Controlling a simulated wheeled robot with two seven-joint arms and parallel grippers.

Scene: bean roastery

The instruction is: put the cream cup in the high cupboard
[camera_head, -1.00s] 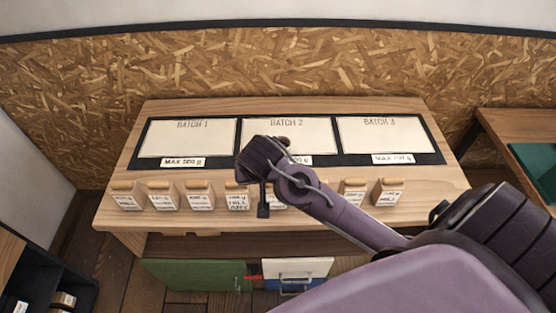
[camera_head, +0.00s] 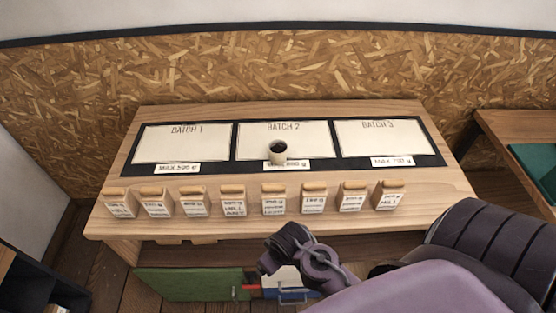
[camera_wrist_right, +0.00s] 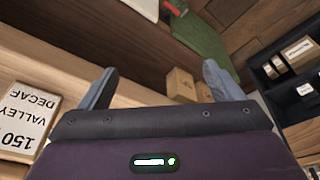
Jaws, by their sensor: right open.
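The small cream cup (camera_head: 278,153) stands upright on the table, at the front edge of the Batch 2 panel (camera_head: 300,138). Its inside looks dark. My right gripper (camera_head: 272,262) is below and in front of the table's front edge, apart from the cup. In the right wrist view its two fingers are spread with nothing between them (camera_wrist_right: 160,82). No high cupboard shows in either view. My left gripper is not in view.
A row of several labelled bean bags (camera_head: 233,202) stands along the table's front edge (camera_head: 420,214). A side table (camera_head: 500,128) stands at the right.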

